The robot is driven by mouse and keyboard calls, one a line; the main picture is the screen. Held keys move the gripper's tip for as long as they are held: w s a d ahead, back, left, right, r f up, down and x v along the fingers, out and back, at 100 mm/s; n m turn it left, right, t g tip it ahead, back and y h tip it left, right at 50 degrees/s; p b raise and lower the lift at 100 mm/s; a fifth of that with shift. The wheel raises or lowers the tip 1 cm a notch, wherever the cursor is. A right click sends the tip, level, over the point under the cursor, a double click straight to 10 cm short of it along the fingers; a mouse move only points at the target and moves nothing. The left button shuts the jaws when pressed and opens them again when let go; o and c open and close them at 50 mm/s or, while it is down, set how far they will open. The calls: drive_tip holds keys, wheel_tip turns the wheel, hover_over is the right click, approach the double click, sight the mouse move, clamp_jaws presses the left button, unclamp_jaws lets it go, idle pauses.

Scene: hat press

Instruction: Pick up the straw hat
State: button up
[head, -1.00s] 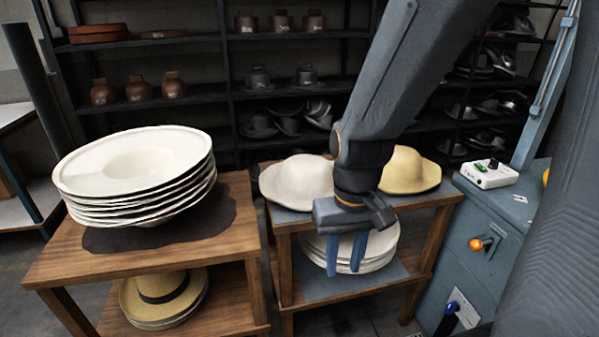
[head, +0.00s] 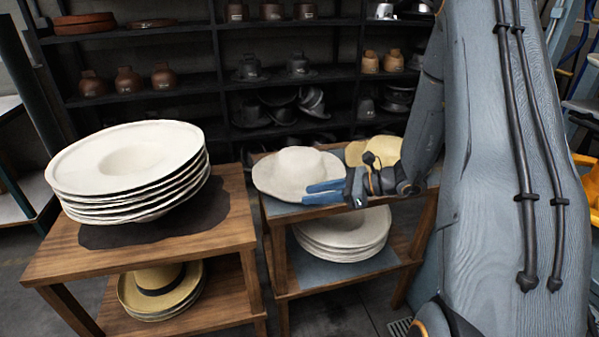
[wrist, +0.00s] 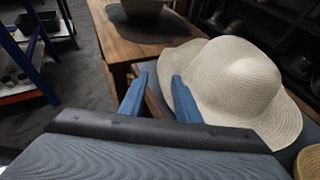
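A cream woven straw hat (head: 298,172) sits crown up on the right cart's top shelf, and it fills the right of the wrist view (wrist: 235,80). A yellow straw hat (head: 377,149) sits right of it, partly hidden by my gripper (head: 308,192). My gripper is at the cream hat's front right, its blue fingers pointing left along the brim. In the wrist view my gripper (wrist: 160,78) is open, with a clear gap between the fingers. The brim's edge lies just beyond the right finger; whether they touch I cannot tell.
The left wooden cart (head: 55,256) carries a stack of white wide-brimmed hats (head: 130,165). A yellow straw hat with a dark band (head: 158,285) lies on its lower shelf. More white hats (head: 343,232) are stacked under the cream hat's shelf. Dark shelving stands behind.

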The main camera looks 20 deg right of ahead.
sight(292, 207)
drive_tip(key=p+x, duration=0.2)
drive_tip(key=x, duration=0.5)
drive_tip(key=shift+w+a+f, duration=0.1)
drive_tip(key=shift+f, duration=0.15)
drive_tip(key=shift+c, duration=0.5)
clamp_jaws()
